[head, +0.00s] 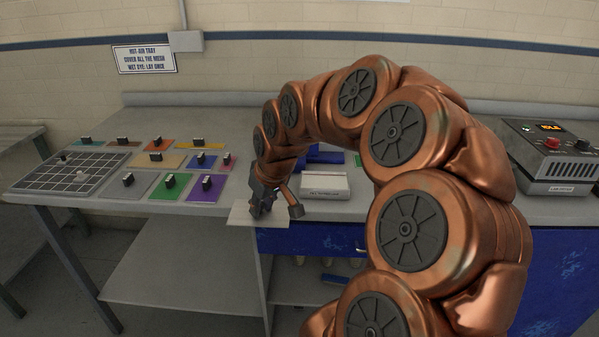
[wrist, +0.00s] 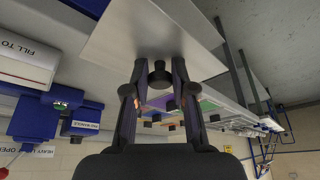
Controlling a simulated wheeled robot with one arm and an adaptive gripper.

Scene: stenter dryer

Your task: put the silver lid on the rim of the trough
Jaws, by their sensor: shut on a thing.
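The silver lid is a flat pale plate with a dark knob. In the head view the lid (head: 241,216) is under my gripper (head: 268,205), at the front edge of the bench. In the wrist view the lid (wrist: 125,42) fills the upper middle, and my gripper (wrist: 158,92) is shut on its dark knob. The white box marked "FILL TO", which looks like the trough (head: 325,185), stands just right of my gripper, apart from the lid. The trough also shows at the left of the wrist view (wrist: 22,68). My arm may hide part of its surroundings.
Blue pad-mangle parts (head: 325,156) stand behind the trough. Several coloured squares with black knobs (head: 170,186) and a mesh tray (head: 70,178) cover the left bench. A control box (head: 555,160) with a red button stands at the right.

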